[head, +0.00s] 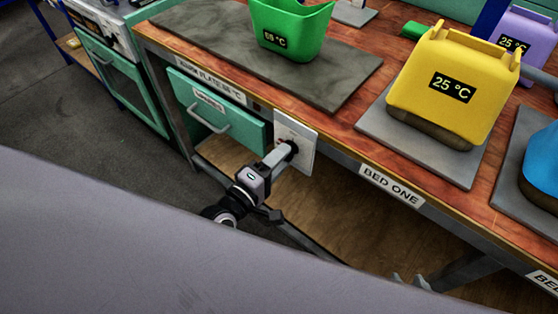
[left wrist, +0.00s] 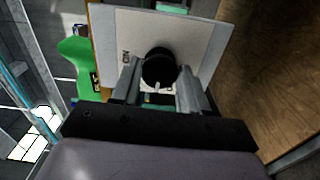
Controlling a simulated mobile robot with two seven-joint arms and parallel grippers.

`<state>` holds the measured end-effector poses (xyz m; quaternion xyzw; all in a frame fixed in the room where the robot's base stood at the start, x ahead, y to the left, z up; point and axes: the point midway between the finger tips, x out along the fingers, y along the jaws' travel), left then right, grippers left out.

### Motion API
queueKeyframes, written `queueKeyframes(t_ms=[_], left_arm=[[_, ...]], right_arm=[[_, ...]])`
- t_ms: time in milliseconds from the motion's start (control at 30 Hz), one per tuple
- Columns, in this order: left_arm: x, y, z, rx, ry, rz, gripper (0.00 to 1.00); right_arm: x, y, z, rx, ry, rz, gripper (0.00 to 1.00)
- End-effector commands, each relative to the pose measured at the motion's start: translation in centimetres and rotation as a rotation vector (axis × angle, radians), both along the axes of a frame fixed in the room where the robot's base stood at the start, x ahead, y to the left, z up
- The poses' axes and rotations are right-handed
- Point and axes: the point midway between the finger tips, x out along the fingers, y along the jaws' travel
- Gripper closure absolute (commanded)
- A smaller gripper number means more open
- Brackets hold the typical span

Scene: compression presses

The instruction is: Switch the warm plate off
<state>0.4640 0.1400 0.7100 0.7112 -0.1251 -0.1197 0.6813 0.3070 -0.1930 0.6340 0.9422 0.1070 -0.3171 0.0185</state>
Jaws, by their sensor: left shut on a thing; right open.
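The warm plate (head: 290,78) is a dark grey slab on the wooden bench, with a green tub (head: 290,30) on it. Its display seems to read 69 °C. A pale switch panel (head: 306,160) is on the bench front below the slab. A round black knob (left wrist: 158,66) sticks out from the panel in the left wrist view, with letters like "ON" to its left. My left gripper (left wrist: 161,78) is shut on the knob, one finger on each side. In the head view my left gripper (head: 284,152) hides most of the knob. My right gripper (head: 410,283) shows only its fingertips, apart and empty.
A green drawer (head: 225,118) with a handle is left of the panel. A yellow bag-like container (head: 455,85) reading 25 °C stands on a grey pad to the right, above the label BED ONE (head: 391,185). A blue container (head: 545,165) is at the right edge.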

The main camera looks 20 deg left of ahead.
Motion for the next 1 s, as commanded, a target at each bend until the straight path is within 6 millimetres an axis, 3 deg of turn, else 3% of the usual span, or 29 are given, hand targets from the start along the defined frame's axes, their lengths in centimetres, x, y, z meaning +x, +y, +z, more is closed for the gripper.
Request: queueKeyframes(t_ms=[500, 1000], left_arm=[[-0.1, 0.0, -0.2, -0.401, 0.149, -0.001, 0.86], [0.0, 0.0, 0.0, -0.545, 0.2, 0.001, 0.86]], right_arm=[[0.3, 0.3, -0.9, 0.013, -0.001, -0.001, 0.57], [0.5, 0.4, -1.3, 0.014, -0.003, 0.0, 0.57]])
